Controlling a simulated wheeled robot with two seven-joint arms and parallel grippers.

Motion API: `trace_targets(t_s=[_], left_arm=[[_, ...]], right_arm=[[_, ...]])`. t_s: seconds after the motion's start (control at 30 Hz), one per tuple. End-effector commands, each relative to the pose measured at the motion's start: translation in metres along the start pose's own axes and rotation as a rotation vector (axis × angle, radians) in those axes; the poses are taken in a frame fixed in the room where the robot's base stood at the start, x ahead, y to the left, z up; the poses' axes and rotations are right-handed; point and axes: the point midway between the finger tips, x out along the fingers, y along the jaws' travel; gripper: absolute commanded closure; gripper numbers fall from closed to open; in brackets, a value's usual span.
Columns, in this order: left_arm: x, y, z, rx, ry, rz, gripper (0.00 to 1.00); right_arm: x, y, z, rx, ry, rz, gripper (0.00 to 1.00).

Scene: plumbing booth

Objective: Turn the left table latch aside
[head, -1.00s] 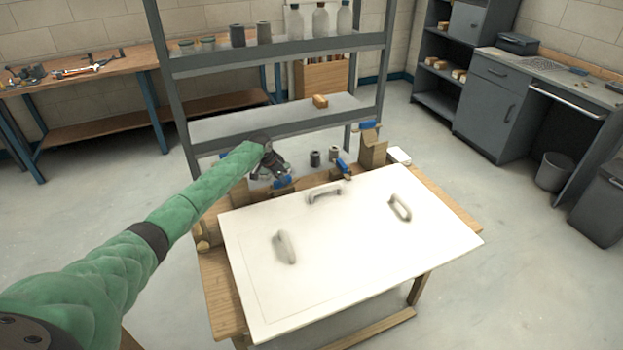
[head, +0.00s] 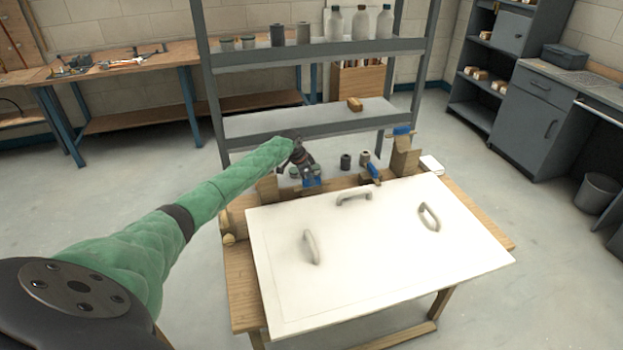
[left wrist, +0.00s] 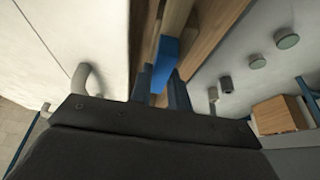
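The left table latch (head: 312,182) is a small blue piece at the back left edge of the wooden table, behind the white panel (head: 380,275). My left gripper (head: 307,173) is over it and partly hides it. In the left wrist view the blue latch (left wrist: 164,64) lies between the two dark fingertips (left wrist: 160,90) of my left gripper. The fingers stand apart with a gap between them; I cannot tell whether they touch the latch. My right gripper is not in view.
Another blue latch piece (head: 374,172) and a wooden block (head: 404,160) with blue on top sit farther right on the back edge. The panel has several handles (head: 353,196). A metal shelf (head: 320,118) stands behind the table.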

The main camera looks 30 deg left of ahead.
Motion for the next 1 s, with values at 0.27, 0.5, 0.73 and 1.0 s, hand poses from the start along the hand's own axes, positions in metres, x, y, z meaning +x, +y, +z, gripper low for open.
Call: trace_targets(t_s=[0.27, 0.5, 0.73, 1.0], left_arm=[[0.0, 0.0, 0.0, -0.001, 0.0, -0.001, 0.6], [-0.005, -0.001, 0.001, 0.0, 0.001, -0.001, 0.6], [-0.033, -0.001, 0.002, 0.0, 0.0, -0.003, 0.6], [-0.067, -0.001, 0.002, -0.001, 0.0, -0.002, 0.6]], right_arm=[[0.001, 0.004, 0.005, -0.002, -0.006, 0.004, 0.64], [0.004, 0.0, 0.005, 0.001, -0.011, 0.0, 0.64], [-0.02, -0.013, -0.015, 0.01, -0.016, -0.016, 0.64], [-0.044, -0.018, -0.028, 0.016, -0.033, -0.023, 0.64]])
